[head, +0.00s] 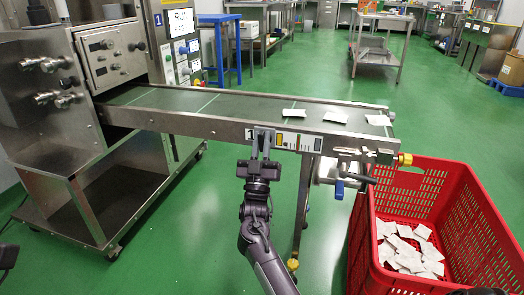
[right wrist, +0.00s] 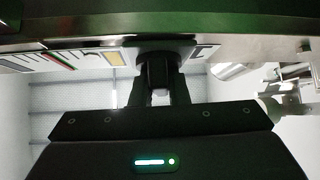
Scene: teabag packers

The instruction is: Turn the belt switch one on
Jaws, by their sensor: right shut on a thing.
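Belt switch one is a dark knob (right wrist: 157,60) on the conveyor's side rail, beside a label plate (head: 298,141) with a "1" and coloured bars. My right gripper (head: 261,147) reaches up to it from below. In the right wrist view its two fingers (right wrist: 157,90) are shut on the knob, one on each side. The fingers cover much of the knob, and its turn position cannot be read. A dark part at the left edge of the head view (head: 7,256) seems to be my left gripper; its fingers are cut off.
The conveyor belt (head: 240,107) carries a few white teabags (head: 336,117) at its right end. A red crate (head: 475,225) with several teabags stands below that end. A steel machine (head: 75,90) with knobs and a control panel (head: 181,45) is on the left. Green floor lies open beyond.

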